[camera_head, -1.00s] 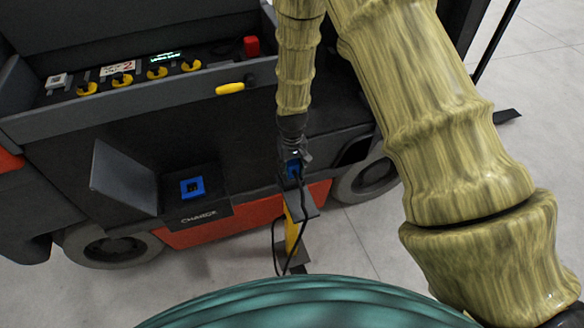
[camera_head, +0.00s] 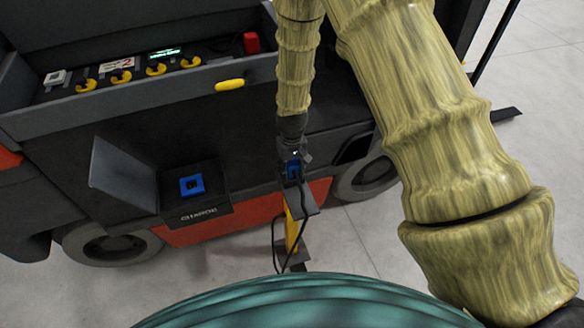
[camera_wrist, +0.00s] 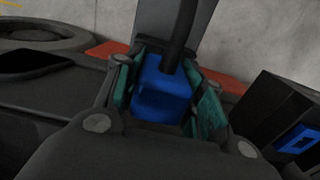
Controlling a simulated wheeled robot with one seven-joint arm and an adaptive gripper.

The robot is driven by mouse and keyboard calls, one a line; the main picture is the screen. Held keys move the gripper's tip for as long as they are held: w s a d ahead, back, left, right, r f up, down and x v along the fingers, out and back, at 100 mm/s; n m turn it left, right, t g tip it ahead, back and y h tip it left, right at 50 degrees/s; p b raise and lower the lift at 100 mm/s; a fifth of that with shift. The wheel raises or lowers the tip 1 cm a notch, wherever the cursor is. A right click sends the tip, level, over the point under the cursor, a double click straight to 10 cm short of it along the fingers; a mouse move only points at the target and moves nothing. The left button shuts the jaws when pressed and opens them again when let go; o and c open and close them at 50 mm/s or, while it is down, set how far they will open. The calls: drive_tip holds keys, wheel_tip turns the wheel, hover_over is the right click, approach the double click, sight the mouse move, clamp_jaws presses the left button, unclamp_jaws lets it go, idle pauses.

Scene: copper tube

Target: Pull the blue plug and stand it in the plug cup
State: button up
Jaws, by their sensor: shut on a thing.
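The blue plug (camera_head: 293,170) is between the fingers of my gripper (camera_head: 293,158), with its black cable hanging down. In the wrist view the plug (camera_wrist: 163,92) fills the space between the teal pads of my gripper (camera_wrist: 168,88), which is shut on it. The plug is over the grey top (camera_head: 302,203) of a yellow post (camera_head: 292,235). I cannot tell whether it touches that top, or clearly make out a plug cup there. The blue charge socket (camera_head: 191,186) on the truck is empty; it also shows in the wrist view (camera_wrist: 300,138).
The dark truck carries an open grey flap (camera_head: 122,177) left of the socket and a console with several yellow knobs (camera_head: 121,77) above. A yellow handle (camera_head: 229,86) sticks out from the console edge. A wheel (camera_head: 362,180) is right of the post. Open floor (camera_head: 370,235) lies right.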

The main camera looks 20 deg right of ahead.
drive_tip(key=shift+f, duration=0.4)
drive_tip(key=o, duration=2)
drive_tip(key=shift+r, duration=0.15)
drive_tip(key=shift+r+p, duration=3.65)
drive_tip(key=shift+r, duration=1.75)
